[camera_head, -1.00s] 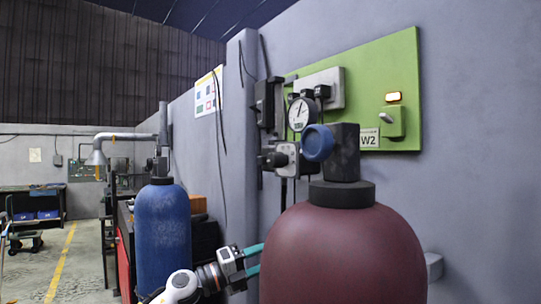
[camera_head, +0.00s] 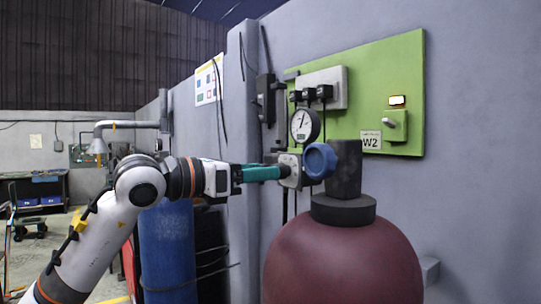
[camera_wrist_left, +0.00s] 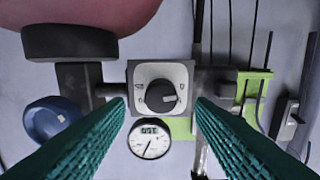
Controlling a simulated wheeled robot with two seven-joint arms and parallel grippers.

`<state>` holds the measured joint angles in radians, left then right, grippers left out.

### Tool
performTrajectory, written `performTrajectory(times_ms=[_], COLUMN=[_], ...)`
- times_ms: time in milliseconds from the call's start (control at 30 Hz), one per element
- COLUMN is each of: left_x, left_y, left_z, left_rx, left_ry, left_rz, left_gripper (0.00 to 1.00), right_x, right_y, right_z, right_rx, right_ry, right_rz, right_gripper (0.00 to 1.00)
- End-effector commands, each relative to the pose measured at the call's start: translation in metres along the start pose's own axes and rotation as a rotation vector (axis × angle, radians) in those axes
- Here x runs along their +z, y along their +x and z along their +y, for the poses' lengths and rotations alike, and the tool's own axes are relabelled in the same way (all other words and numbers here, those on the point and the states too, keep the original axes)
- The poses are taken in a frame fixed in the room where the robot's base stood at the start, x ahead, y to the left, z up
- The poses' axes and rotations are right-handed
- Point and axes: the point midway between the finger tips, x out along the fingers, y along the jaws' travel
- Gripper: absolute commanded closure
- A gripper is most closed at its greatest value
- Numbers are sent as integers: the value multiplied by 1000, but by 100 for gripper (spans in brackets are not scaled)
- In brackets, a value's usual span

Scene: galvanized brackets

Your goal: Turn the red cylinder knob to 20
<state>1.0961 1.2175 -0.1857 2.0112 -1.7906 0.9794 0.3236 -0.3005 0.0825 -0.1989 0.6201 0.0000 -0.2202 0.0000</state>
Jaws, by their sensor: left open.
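The red cylinder (camera_head: 340,260) stands upright at front right, with a black collar and valve on top. The black dial knob (camera_wrist_left: 161,97) sits on a light square plate in the left wrist view, its pointer toward the right; I cannot read its marks. In the head view that plate (camera_head: 290,168) is beside the blue round handle (camera_head: 319,161), and the knob is hidden. My left gripper (camera_head: 281,172) reaches in from the left, open and empty. In the left wrist view its teal fingers lie either side of the knob; contact cannot be told.
A white gauge (camera_head: 305,126) sits just above the plate; it also shows in the left wrist view (camera_wrist_left: 149,139). A green panel (camera_head: 400,75) is on the wall behind. A blue cylinder (camera_head: 167,250) stands at left below my arm. Dark hoses hang near the fingers.

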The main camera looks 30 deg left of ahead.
Motion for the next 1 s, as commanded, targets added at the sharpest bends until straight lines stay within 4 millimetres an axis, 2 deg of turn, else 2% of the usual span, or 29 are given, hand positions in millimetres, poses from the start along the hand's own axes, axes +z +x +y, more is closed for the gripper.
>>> performTrajectory(times_ms=[33,200,567,667,833,867,1000], left_x=[-4,-2,1,0,0,0,1], left_y=[9,27,33,33,33,33,33], left_z=[1,0,0,0,0,0,0], left_rx=[4,2,0,0,0,0,0], left_ry=[-3,-3,-1,-1,-1,-1,4], left_rz=[0,0,1,1,1,0,0], left_gripper=[50,50,50,64,91,94,94], right_x=[1,1,2,2,2,2,2], right_y=[-9,-17,-17,-17,-17,-17,-17], right_z=[0,0,2,2,3,3,3], right_rx=[0,0,2,3,4,5,5], right_ry=[0,0,1,1,1,1,1], right_rz=[0,0,0,-1,-1,-1,-1], right_gripper=[28,28,28,28,28,28,28])
